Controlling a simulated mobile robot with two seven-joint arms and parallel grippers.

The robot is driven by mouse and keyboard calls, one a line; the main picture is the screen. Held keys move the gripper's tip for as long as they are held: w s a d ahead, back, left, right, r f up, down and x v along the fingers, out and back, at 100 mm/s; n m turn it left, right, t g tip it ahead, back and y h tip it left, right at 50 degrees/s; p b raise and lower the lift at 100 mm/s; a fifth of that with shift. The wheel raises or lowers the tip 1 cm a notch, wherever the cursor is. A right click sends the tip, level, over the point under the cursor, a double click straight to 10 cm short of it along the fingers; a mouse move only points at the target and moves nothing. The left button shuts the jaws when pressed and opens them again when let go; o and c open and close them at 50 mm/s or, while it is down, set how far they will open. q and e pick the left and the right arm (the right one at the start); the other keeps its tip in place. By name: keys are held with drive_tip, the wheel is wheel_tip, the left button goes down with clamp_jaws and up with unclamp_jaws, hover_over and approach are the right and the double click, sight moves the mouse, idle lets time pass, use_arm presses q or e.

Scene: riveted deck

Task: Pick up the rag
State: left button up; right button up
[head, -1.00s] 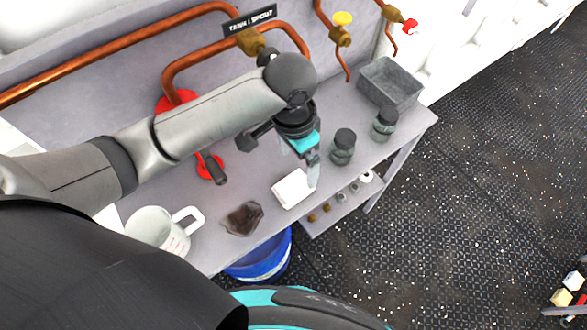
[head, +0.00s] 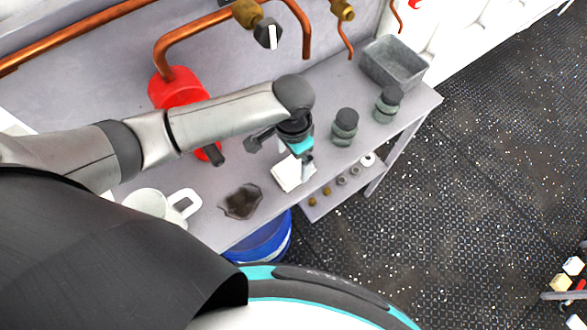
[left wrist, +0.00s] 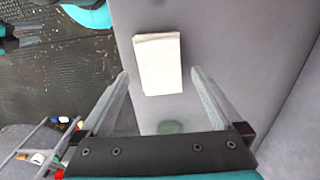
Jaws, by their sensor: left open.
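The rag (head: 287,176) is a white folded cloth lying flat near the front edge of the grey bench. My left gripper (head: 305,168) is above it in the head view, pointing down and hiding part of it. In the left wrist view the rag (left wrist: 158,66) shows between and beyond the two fingertips of the open left gripper (left wrist: 160,76). Nothing is between the fingers. I cannot tell the exact height above the cloth.
A dark brown patch (head: 241,202) and a white mug (head: 150,203) are left of the rag. Two dark-lidded jars (head: 344,128) and a grey metal bin (head: 394,64) stand to the right. A red cylinder (head: 178,90) and copper pipes (head: 190,40) are behind. A blue bucket (head: 262,240) is below.

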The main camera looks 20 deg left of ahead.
sight(293, 168)
use_arm(q)
wheel_tip(293, 168, down, 4)
drive_tip(key=shift+s+d+r+b, duration=0.1)
drive_tip(key=shift+b, duration=0.25)
drive_tip(key=c, duration=1.2)
drive_tip(key=shift+c, duration=0.2)
drive_tip(key=shift+r, duration=0.1)
wheel_tip(293, 168, up, 20)
drive_tip(key=p, duration=0.4)
